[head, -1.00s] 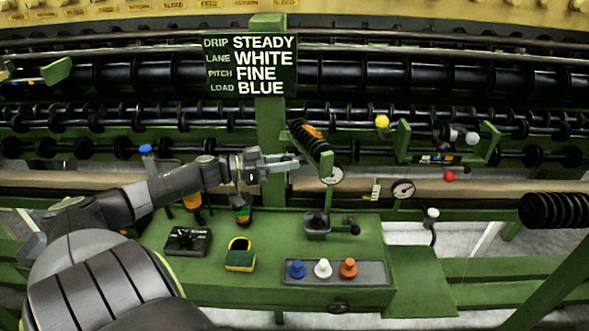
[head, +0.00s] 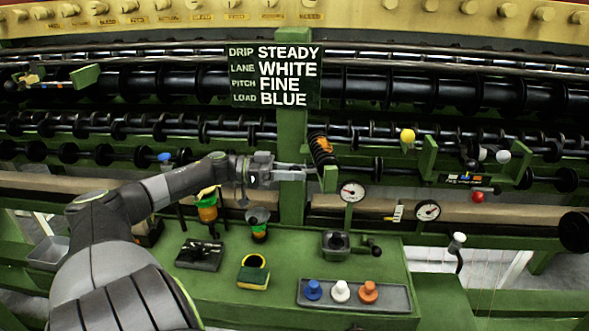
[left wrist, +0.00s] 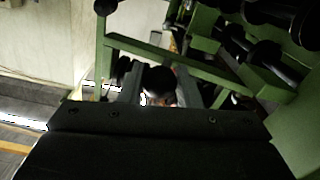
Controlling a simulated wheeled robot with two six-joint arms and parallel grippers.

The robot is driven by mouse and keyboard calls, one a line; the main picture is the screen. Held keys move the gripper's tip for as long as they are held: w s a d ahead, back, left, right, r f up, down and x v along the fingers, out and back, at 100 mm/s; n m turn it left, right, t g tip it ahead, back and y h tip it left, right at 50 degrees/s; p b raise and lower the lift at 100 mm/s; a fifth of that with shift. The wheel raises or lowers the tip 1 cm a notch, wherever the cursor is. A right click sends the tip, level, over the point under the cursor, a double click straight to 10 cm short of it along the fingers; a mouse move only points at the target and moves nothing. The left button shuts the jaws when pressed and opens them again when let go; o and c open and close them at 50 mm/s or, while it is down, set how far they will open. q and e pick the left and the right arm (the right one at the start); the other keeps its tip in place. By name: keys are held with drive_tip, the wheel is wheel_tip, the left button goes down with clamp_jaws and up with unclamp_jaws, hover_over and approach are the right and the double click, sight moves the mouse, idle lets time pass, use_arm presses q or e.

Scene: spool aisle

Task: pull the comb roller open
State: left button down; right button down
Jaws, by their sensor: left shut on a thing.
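The comb roller (head: 322,150) is a short black finned roller with an orange patch, right of the green post below the sign. It points out towards me, with a green end piece (head: 330,179) at its near end. My left gripper (head: 306,173) reaches in from the left and is shut at this near end; the exact contact is too small to make out. In the left wrist view, my left fingers (left wrist: 150,88) close around a dark round part (left wrist: 158,80) that I take to be the roller's handle. My right gripper is not in view.
A green bench below holds a black tool block (head: 199,254), a green-yellow box (head: 254,274) and a tray (head: 395,303) with blue, white and orange knobs. Long black rollers (head: 420,90) run behind.

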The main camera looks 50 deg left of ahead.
use_arm(q)
drive_tip(key=c, duration=1.1)
unclamp_jaws()
drive_tip(key=shift+s+a+f, duration=0.1)
drive_tip(key=shift+s+a, duration=0.1)
drive_tip(key=shift+a, duration=0.05)
drive_tip(key=b+v, duration=0.2)
drive_tip(key=v, duration=1.4)
drive_tip(key=shift+s+a, duration=0.25)
drive_tip(key=shift+s, duration=0.05)
